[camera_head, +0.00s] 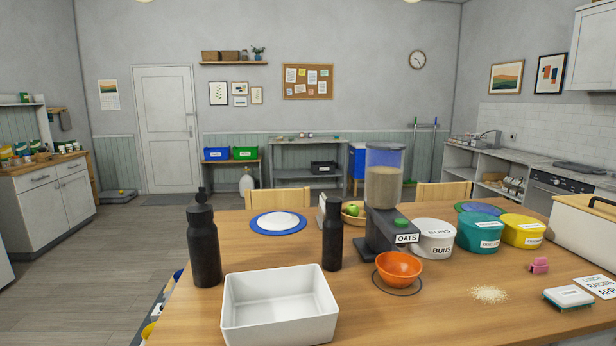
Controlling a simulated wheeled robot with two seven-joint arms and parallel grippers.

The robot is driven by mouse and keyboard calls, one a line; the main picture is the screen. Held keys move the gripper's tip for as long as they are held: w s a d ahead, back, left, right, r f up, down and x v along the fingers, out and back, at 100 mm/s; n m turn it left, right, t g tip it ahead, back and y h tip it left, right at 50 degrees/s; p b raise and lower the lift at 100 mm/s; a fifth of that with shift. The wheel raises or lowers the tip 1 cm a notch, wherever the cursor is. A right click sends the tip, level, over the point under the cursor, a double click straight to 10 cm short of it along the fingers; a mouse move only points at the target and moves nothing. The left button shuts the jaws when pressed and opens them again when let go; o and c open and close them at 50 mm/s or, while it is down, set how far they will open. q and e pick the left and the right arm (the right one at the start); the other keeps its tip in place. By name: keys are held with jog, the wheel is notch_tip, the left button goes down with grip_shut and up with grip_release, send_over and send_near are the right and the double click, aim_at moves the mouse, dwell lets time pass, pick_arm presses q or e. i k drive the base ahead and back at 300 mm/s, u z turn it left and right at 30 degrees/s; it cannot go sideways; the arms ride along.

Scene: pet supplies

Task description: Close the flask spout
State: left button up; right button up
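A tall black bottle (204,247) with a narrow top and a small raised piece at its tip stands upright at the left of the wooden table. A slimmer black bottle (332,238) with a plain cylindrical top stands upright to its right, behind the white bin's right corner. Neither carries a readable label, so I cannot tell for sure which is the flask. The raised piece on the left bottle looks like a spout, but it is too small to tell whether it is open. Neither of my grippers is in view.
A white bin (280,322) stands in front between the bottles. A grain dispenser (383,205) labelled OATS stands over an orange bowl (399,268). White, teal and yellow tubs stand at the right. Spilled grains (489,294) and a brush (568,297) lie at the front right.

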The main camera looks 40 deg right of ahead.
aim_at(201, 198)
jog(key=z, duration=0.4)
jog(key=i, duration=1)
jog(key=z, duration=1.7)
